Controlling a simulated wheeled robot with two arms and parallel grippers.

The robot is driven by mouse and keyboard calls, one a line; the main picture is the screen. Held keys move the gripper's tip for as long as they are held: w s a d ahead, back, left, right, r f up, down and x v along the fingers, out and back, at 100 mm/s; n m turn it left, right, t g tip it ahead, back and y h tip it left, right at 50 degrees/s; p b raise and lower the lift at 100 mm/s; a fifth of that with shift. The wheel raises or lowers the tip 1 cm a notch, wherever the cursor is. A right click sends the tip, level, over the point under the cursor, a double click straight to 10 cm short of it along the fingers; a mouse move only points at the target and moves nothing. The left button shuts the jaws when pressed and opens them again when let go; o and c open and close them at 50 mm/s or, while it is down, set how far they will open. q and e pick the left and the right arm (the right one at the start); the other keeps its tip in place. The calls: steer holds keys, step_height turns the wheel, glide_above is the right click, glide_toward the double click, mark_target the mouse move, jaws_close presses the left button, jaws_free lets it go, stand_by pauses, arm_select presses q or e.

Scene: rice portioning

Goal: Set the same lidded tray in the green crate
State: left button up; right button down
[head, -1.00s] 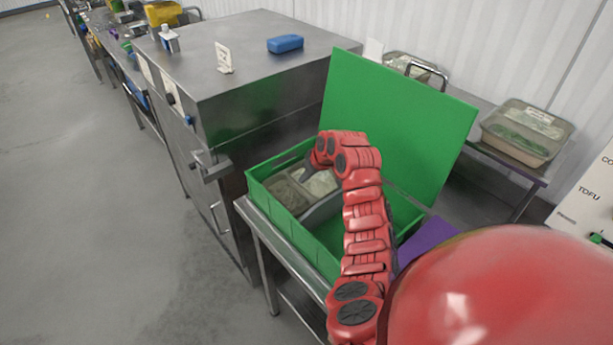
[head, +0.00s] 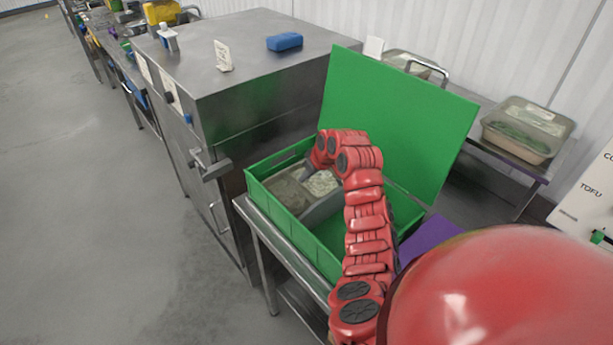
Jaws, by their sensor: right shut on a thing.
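The green crate (head: 262,205) stands on a metal stand with its green lid (head: 395,120) raised at the back. A lidded tray (head: 290,192) with a clear top and compartments of food is inside the crate, at its left end. My right gripper (head: 316,172) reaches down over the crate and is shut at the tray's right side; my wrist hides the fingertips and part of the tray. I cannot tell whether the tray rests on the crate floor. My left gripper is not in view.
A steel cabinet (head: 245,75) with a blue block (head: 285,41) on top stands left of the crate. Another lidded tray (head: 527,130) sits on a side table at the right. The crate's right part is empty. A white sign board (head: 590,195) stands at far right.

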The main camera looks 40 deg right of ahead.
steer(key=shift+f+b, duration=0.4)
steer(key=shift+b, duration=0.25)
stand_by(0.8)
stand_by(0.4)
steer(key=c, duration=0.8)
jaws_free()
steer(key=o, duration=0.5)
steer(key=shift+r, duration=0.1)
steer(key=shift+r, duration=1.45)
steer(key=shift+r+p, duration=0.35)
steer(key=shift+r, duration=2.15)
